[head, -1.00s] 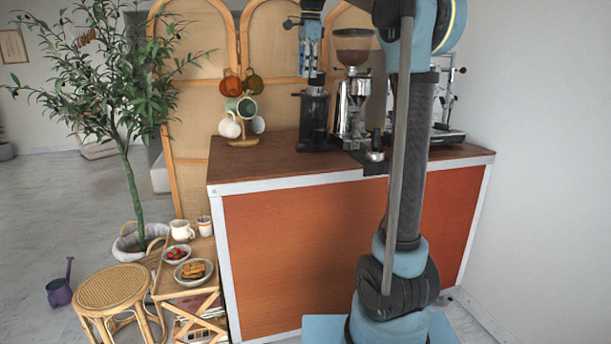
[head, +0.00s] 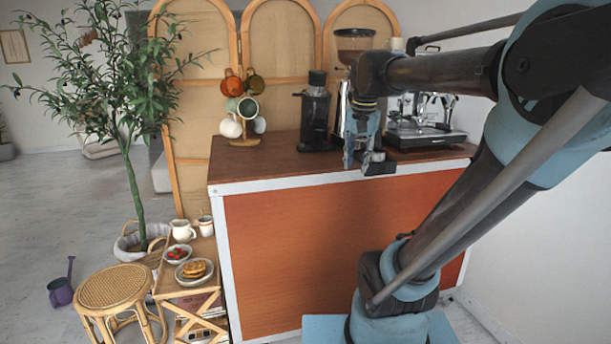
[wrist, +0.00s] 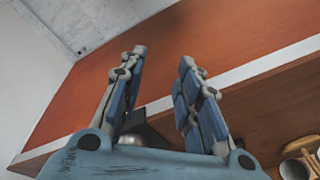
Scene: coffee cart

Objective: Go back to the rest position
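My gripper (head: 359,157) hangs with its fingers pointing down by the front edge of the brown counter (head: 270,160), in front of the grinder. In the wrist view my gripper (wrist: 162,57) has its two fingers spread apart, with nothing held between the tips. The orange counter front and white edge trim show beyond the fingers. A dark and silver rounded object (wrist: 150,132) on the counter is partly hidden behind the gripper body in that view. My gripper partly hides a black mat (head: 380,168) at the counter edge.
A grinder with a bean hopper (head: 354,42), a black grinder (head: 315,115) and an espresso machine (head: 425,125) stand on the counter. A mug tree (head: 244,141) is at its left. A rattan stool (head: 113,287) and small side table stand at lower left. A wall is close on the right.

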